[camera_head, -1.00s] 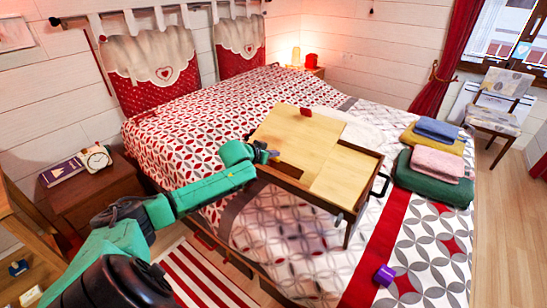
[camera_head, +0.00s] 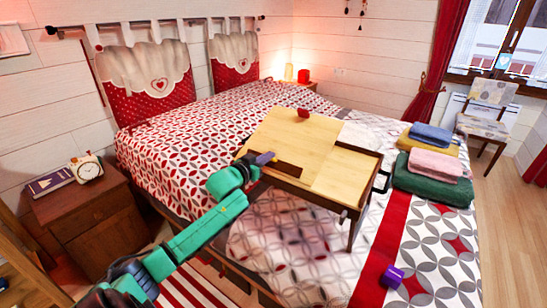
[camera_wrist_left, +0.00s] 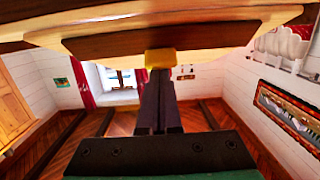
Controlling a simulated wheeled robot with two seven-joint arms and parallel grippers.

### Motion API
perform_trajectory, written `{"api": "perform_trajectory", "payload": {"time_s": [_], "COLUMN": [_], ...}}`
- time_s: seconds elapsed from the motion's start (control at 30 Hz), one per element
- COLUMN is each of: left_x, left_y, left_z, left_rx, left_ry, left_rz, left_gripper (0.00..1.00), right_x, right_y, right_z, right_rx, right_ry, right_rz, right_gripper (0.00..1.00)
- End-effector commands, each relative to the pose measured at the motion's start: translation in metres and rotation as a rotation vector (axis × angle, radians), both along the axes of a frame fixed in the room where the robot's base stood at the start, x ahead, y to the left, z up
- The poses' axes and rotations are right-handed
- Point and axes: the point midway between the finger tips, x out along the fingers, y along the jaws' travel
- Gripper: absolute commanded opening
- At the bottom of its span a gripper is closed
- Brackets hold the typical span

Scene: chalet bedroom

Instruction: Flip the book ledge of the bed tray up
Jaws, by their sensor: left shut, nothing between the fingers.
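The wooden bed tray (camera_head: 362,165) stands on its legs on the bed. Its light tilting panel (camera_head: 292,138) slopes down toward the near left. The dark book ledge (camera_head: 287,169) lies along the panel's lower part, and seems to be the dark brown strip (camera_wrist_left: 200,42) across the top of the left wrist view. My left gripper (camera_head: 265,158) is shut and empty at the ledge's left end. In the wrist view its fingertips (camera_wrist_left: 160,60) meet the strip's lower edge; I cannot tell whether they touch. My right gripper is out of view.
Folded towels (camera_head: 432,165) lie right of the tray, and a purple object (camera_head: 392,277) lies on the bed's near edge. The nightstand (camera_head: 82,205) at left holds a clock (camera_head: 88,168) and a book (camera_head: 50,182).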

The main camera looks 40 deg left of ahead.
Motion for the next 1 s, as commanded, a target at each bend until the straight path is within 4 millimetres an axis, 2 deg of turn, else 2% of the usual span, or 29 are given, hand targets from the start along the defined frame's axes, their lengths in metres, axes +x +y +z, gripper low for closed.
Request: {"api": "perform_trajectory", "payload": {"time_s": [0.03, 1.0], "left_x": [-0.001, -0.006], "left_y": [-0.001, 0.0], "left_z": [-0.007, -0.01], "left_rx": [-0.003, 0.007], "left_ry": [-0.005, -0.169], "left_rz": [0.0, 0.001], "left_gripper": [0.0, 0.0], "right_x": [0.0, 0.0], "right_y": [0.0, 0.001], "right_z": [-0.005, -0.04], "right_rx": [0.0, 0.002], "right_ry": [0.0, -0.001], "right_rz": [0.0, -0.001], "right_gripper": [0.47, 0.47]}}
